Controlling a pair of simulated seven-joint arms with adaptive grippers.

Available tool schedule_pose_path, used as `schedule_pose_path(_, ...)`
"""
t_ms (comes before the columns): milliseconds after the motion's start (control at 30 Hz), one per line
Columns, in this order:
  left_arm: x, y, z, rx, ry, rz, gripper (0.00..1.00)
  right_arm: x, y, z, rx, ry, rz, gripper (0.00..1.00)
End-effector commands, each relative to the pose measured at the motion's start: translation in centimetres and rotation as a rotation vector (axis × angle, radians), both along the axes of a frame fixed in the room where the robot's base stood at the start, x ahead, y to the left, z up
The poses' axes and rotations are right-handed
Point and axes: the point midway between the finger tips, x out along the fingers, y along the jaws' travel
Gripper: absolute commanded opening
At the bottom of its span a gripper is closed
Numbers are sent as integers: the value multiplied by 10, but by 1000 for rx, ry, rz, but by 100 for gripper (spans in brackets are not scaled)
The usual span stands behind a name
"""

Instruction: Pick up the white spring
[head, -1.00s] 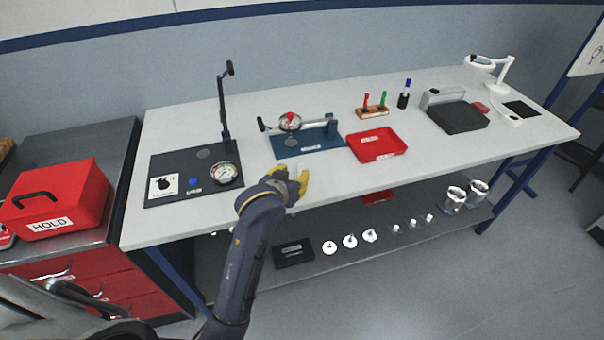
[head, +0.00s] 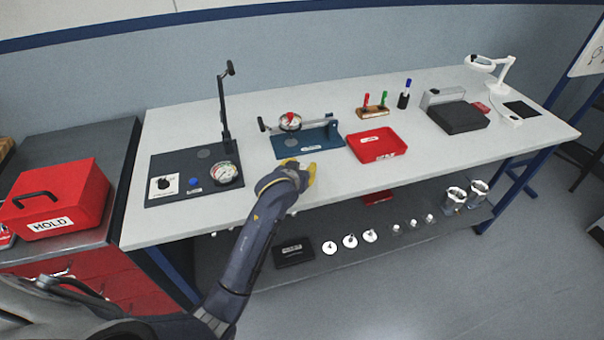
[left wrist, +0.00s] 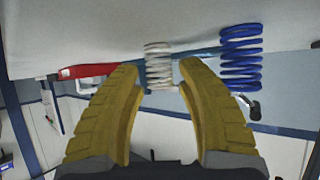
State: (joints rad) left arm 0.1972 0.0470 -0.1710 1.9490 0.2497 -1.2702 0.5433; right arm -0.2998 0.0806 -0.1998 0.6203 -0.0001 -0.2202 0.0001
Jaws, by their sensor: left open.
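The white spring (left wrist: 158,66) stands in the left wrist view at the table surface, which is at the top of that picture. My left gripper (left wrist: 160,80) has its yellow fingers open, with one fingertip on either side of the spring in the picture. I cannot tell whether they touch it. A blue spring (left wrist: 241,58) stands to the right of the white one, beyond the right finger. In the head view my left gripper (head: 302,169) is low over the front part of the table, and both springs are hidden there. My right gripper is not in view.
On the table (head: 420,160) are a blue fixture with a gauge (head: 305,147), a red tray (head: 377,148), a black gauge stand (head: 185,160) and a marker holder (head: 374,111). A red HOLD box (head: 60,200) is at left. The front right of the table is clear.

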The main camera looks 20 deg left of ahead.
Motion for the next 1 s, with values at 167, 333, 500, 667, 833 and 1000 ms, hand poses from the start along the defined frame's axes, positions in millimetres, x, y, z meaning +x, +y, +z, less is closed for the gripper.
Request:
schedule_pose_path(167, 3, 0, -2, 0, 0, 0, 37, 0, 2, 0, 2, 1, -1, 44)
schedule_pose_path(333, 2, 0, -2, 0, 0, 0, 38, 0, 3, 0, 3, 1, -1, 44)
schedule_pose_path(500, 2, 0, -2, 1, 0, 0, 18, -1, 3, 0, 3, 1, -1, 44)
schedule_pose_path(667, 2, 0, -2, 0, 1, 0, 0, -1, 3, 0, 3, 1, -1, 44)
schedule_pose_path(833, 2, 0, -2, 1, 1, 0, 0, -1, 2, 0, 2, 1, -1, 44)
schedule_pose_path(1000, 2, 0, -2, 1, 1, 0, 0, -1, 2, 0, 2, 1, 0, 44)
